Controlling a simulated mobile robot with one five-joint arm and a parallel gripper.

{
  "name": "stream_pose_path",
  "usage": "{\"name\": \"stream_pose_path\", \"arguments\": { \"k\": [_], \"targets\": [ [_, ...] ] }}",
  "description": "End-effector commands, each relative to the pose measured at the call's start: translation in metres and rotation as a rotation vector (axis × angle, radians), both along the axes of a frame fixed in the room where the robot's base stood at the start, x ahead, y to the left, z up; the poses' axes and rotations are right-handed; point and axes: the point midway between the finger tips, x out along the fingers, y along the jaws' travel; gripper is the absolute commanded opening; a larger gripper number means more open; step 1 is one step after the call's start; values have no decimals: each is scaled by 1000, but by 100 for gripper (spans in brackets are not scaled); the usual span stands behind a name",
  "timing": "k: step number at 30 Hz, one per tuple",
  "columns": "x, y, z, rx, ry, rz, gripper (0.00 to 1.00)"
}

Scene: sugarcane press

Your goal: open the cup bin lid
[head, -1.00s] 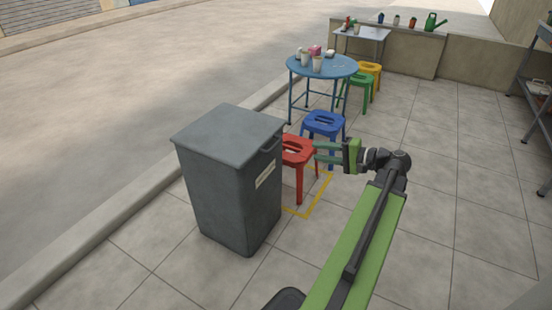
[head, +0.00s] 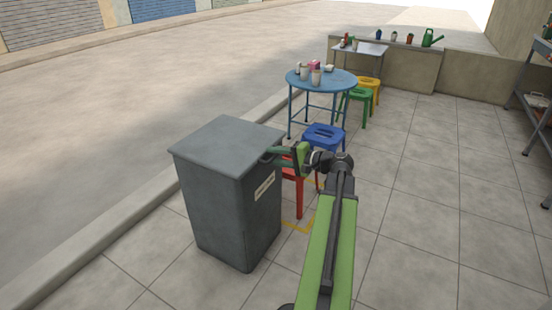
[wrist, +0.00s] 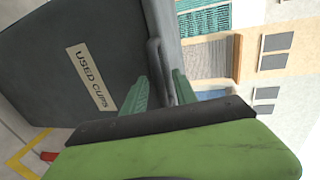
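The grey cup bin (head: 222,215) stands at left of centre, with its flat lid (head: 225,142) shut. In the wrist view its front carries a "USED CUPS" label (wrist: 91,77). A dark bar handle (wrist: 154,58) sits at the lid's edge. My gripper (head: 268,155) is at the lid's handle side in the head view. In the wrist view my gripper (wrist: 168,82) has its two green fingers apart, with the handle's lower part between them. I cannot tell whether either finger touches it. In the head view the fingers hide most of the handle.
A red stool (head: 299,195) stands just behind my gripper, close to the bin. A blue stool (head: 324,137) and a round blue table (head: 335,80) with cups stand beyond. Yellow floor marking (head: 297,228) lies beside the bin. Paving on the right is clear.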

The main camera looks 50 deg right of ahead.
Motion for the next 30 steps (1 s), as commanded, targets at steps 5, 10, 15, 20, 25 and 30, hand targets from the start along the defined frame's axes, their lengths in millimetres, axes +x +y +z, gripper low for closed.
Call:
{"name": "stream_pose_path", "arguments": {
  "k": [5, 10, 15, 20, 25, 30],
  "targets": [
    [3, 1, 0, 0, 0, 0, 34],
    [3, 1, 0, 0, 0, 0, 28],
    [3, 1, 0, 0, 0, 1, 5],
    [3, 1, 0, 0, 0, 1, 0],
    [3, 1, 0, 0, 0, 1, 0],
    [3, 1, 0, 0, 0, 1, 0]
  ]
}}
